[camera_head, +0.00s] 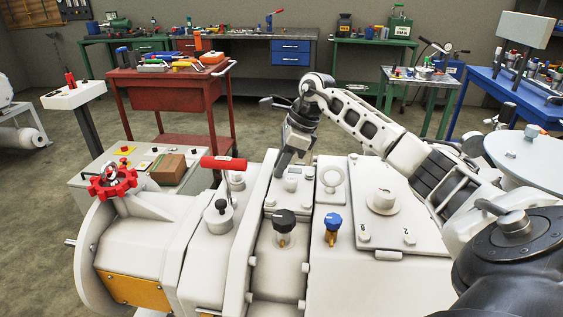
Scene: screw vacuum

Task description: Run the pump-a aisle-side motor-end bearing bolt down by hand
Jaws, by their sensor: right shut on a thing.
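The pale pump housing (240,250) fills the lower middle of the head view. My right arm reaches in from the right, and its gripper (281,172) points down at the housing's top, just left of a pale capped fitting (292,184). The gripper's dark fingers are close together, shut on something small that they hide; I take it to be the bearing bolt. I cannot tell how far down it sits. Other small bolt heads (270,202) show along the cover edge. My left gripper is not in view.
A red-handled lever (223,163), a black knob (285,221) and a blue knob (332,221) stand up around the gripper. A red handwheel (112,182) is at the left. A red tool cart (165,90) and workbenches stand behind, with open floor between.

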